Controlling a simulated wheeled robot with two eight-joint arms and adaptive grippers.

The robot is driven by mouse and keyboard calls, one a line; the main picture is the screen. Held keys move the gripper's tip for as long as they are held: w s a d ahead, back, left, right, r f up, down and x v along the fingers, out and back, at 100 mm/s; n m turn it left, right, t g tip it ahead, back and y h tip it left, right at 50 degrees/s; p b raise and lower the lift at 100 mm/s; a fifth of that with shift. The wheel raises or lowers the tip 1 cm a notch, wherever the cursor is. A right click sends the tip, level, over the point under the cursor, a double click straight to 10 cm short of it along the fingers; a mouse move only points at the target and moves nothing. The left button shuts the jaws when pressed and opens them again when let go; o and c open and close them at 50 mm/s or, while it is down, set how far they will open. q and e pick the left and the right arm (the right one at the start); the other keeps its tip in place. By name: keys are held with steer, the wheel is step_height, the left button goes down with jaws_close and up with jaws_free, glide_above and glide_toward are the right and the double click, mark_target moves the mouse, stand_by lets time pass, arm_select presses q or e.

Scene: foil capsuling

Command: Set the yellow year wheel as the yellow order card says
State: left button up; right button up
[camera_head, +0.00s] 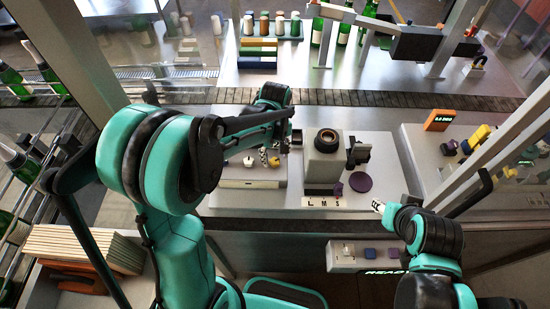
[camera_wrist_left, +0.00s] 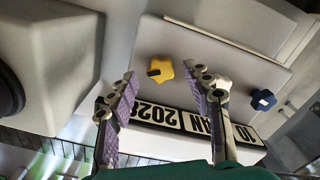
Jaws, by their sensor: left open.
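The yellow year wheel (camera_wrist_left: 161,70) is a star-shaped knob with a dark mark, on a pale panel in the left wrist view. A strip of windows (camera_wrist_left: 185,122) beside it appears upside down and seems to read 2028, JAN and 10. My left gripper (camera_wrist_left: 164,84) is open, its two purple-padded fingers spread to either side of the yellow wheel, not closed on it. In the head view my left gripper (camera_head: 272,155) is over the pale machine. My right gripper (camera_head: 379,207) is small at the right, its jaws unclear. I cannot make out a yellow order card.
A dark blue knob (camera_wrist_left: 263,99) sits on the same panel. In the head view, a grey block with a dark ring (camera_head: 326,140) stands right of the left gripper, with a purple disc (camera_head: 360,182) beside it. A conveyor (camera_head: 400,98) runs behind.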

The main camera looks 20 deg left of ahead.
arm_select(q)
steer(key=shift+f, duration=0.75)
jaws_close()
steer(key=shift+m, duration=0.5)
steer(key=m+b, duration=0.1)
steer(key=m, duration=0.3)
steer(key=shift+m+b, duration=0.3)
steer(key=shift+b, duration=0.1)
steer(key=m+b, duration=0.1)
steer(key=m, duration=0.5)
steer(key=shift+m, duration=0.3)
